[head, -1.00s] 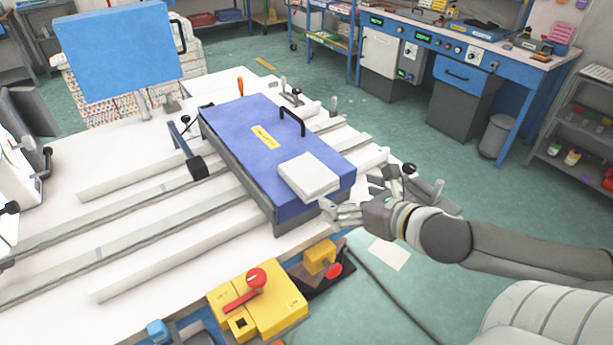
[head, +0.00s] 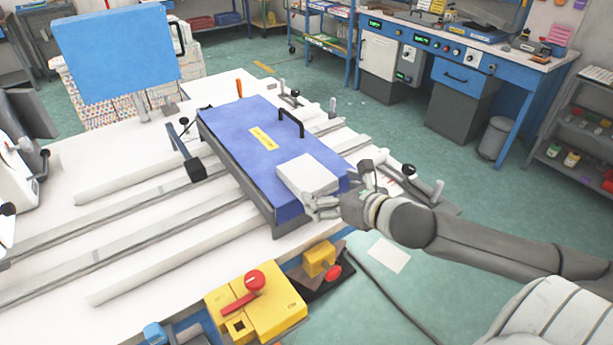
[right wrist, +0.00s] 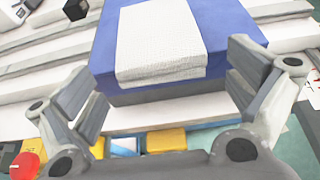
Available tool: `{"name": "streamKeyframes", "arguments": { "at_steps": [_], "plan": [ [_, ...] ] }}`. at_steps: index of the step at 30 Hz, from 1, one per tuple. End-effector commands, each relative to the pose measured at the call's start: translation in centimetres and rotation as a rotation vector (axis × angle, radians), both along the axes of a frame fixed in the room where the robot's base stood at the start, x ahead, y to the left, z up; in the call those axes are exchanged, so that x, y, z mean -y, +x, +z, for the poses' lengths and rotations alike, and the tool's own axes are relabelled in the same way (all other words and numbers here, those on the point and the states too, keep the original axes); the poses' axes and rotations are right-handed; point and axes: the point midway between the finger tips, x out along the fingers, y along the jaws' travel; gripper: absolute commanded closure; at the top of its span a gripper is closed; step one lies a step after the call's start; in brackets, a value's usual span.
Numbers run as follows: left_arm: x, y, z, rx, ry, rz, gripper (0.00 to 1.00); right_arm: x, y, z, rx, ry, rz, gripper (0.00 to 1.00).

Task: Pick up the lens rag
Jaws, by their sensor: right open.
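The lens rag (head: 308,175) is a folded white cloth. It lies flat on the near right end of a blue box lid (head: 240,148), close to the edge. In the right wrist view the rag (right wrist: 158,40) shows its woven texture, and it sits ahead of and between the fingers. My right gripper (head: 335,192) is open at the near right corner of the blue lid, beside the rag. In the right wrist view its two fingers (right wrist: 160,95) are spread wide with nothing between them. My left gripper is not in view.
The blue lid has a black handle (head: 291,122) and a yellow label (head: 263,139). A white table (head: 130,235) with rails lies under it. A yellow control box with a red knob (head: 255,305) sits at the table's front. A blue panel (head: 117,55) stands at the back left.

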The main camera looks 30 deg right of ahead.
Motion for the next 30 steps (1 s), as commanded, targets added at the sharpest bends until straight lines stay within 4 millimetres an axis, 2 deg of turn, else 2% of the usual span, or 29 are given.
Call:
{"name": "streamKeyframes", "arguments": {
  "at_steps": [9, 19, 20, 27, 29, 30],
  "plan": [
    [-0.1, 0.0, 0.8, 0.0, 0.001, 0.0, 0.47, -0.4, 3.0, -1.3, 0.001, 0.002, -0.002, 0.0],
    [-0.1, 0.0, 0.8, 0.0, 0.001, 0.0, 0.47, -0.4, 3.3, -1.7, 0.0, -0.001, 0.0, 0.0],
    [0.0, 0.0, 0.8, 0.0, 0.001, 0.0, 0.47, -0.4, 3.3, -1.7, 0.0, -0.001, 0.0, 0.01],
    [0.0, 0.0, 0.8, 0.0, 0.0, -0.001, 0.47, -0.4, 3.3, -1.6, 0.0, -0.001, 0.0, 0.32],
    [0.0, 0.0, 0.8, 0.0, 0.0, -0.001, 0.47, -0.4, 3.3, -1.6, 0.0, -0.002, 0.001, 0.38],
    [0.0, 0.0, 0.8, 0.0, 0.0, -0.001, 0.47, -0.4, 3.3, -1.6, 0.0, -0.001, 0.0, 0.38]
  ]
}}
